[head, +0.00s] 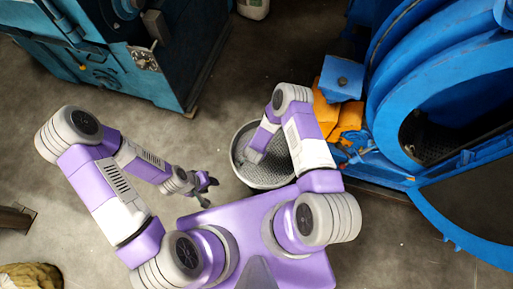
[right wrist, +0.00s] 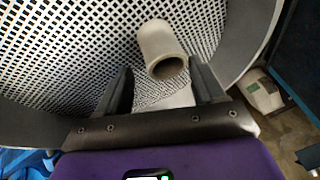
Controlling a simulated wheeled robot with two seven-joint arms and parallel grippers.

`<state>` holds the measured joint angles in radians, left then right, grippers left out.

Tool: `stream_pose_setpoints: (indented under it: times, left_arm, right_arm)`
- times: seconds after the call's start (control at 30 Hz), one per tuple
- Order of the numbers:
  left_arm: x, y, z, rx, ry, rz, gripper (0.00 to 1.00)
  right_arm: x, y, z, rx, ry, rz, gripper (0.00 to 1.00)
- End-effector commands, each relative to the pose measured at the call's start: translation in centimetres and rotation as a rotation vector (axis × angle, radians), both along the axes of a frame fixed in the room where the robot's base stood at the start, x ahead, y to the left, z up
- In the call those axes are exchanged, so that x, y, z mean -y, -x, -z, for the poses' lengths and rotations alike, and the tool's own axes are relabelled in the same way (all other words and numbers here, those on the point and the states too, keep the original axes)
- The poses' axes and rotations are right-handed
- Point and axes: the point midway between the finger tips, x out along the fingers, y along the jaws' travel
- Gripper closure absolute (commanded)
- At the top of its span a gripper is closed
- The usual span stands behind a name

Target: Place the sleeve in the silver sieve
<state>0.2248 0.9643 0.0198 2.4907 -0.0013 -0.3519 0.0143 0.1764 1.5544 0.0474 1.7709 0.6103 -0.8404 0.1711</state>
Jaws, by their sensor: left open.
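The silver sieve (head: 274,172), a round pan with a perforated bottom, stands on the floor in the head view. My right gripper (head: 253,156) reaches down inside it. In the right wrist view the sieve's mesh (right wrist: 60,60) fills the background. The sleeve (right wrist: 163,44), a short beige hollow tube, lies against the mesh there, inside the rim. My right gripper (right wrist: 158,88) is open, its fingers apart, with the sleeve's open end near the fingertips. The sleeve cannot be made out in the head view. My left gripper (head: 207,188) is open and empty, left of the sieve.
A large blue drum machine (head: 400,50) stands at the right, with orange pieces (head: 325,112) and a blue block (head: 341,78) beside the sieve. A teal machine (head: 100,60) stands at the upper left. A white container (head: 253,8) is at the top. Floor between is clear.

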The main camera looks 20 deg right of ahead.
Motion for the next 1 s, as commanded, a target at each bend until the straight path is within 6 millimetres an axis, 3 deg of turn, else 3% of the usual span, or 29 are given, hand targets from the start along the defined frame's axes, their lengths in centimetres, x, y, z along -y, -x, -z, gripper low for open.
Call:
stream_pose_setpoints:
  times: [0.37, 0.8, 1.0]
  left_arm:
    - [0.0, 0.0, -0.4, 0.000, 0.000, 0.000, 0.57]
    - [0.0, 0.0, -3.7, 0.000, 0.000, 0.000, 0.57]
    - [0.0, 0.0, -4.5, 0.000, 0.000, 0.000, 0.57]
  right_arm:
    - [0.0, 0.0, -0.4, 0.000, 0.000, 0.001, 0.31]
    - [-1.5, 3.4, -8.3, 0.001, 0.000, -0.003, 0.31]
    - [-1.9, 4.5, -10.6, 0.001, 0.000, -0.001, 0.31]
